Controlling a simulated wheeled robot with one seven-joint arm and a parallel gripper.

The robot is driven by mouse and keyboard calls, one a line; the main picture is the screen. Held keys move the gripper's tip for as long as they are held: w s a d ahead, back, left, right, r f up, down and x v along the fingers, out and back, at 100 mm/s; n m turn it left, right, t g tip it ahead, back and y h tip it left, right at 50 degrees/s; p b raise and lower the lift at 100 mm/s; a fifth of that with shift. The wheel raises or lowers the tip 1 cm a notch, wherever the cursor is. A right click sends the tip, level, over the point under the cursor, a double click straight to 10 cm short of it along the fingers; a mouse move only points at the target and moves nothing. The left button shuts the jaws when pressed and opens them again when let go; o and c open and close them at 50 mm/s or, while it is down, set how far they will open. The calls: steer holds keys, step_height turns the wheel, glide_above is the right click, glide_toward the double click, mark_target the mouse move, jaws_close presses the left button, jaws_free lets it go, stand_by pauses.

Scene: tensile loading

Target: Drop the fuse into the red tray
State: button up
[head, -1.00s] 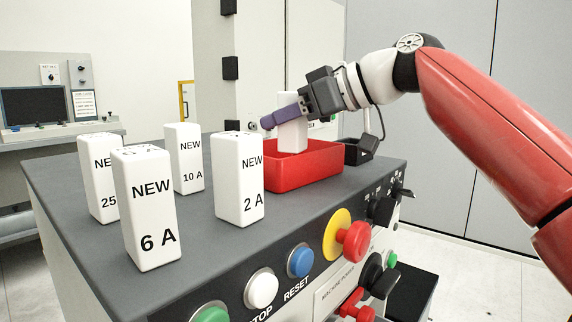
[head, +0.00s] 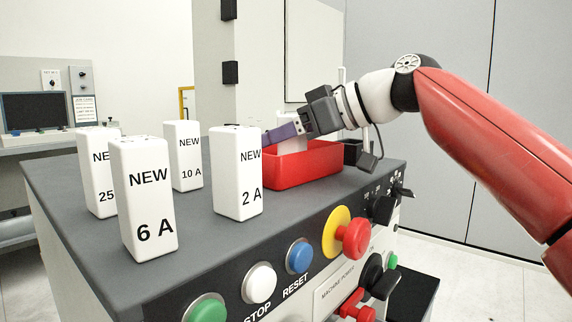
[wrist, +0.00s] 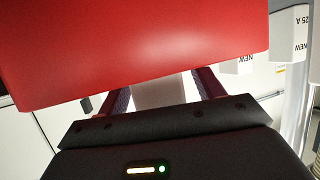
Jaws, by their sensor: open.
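The red tray (head: 312,168) stands on the machine's dark top. A white fuse (head: 293,146) is inside it, its lower part hidden by the tray's front wall. My gripper (head: 272,136) is low over the tray, with one purple finger showing beside the fuse. In the wrist view, my gripper (wrist: 160,88) is open, its two fingers on either side of the white fuse (wrist: 158,92), with gaps between. The red tray wall (wrist: 130,50) fills much of that view. I cannot see the fuse's base.
White fuses marked NEW stand left of the tray: 2 A (head: 237,172), 6 A (head: 144,200), 10 A (head: 183,156) and 25 A (head: 98,172). A black box (head: 352,152) sits right of the tray. Buttons and a red emergency knob (head: 354,238) line the front panel.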

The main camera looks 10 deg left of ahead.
steer(key=shift+b+v, duration=0.6)
steer(key=shift+v, duration=3.3)
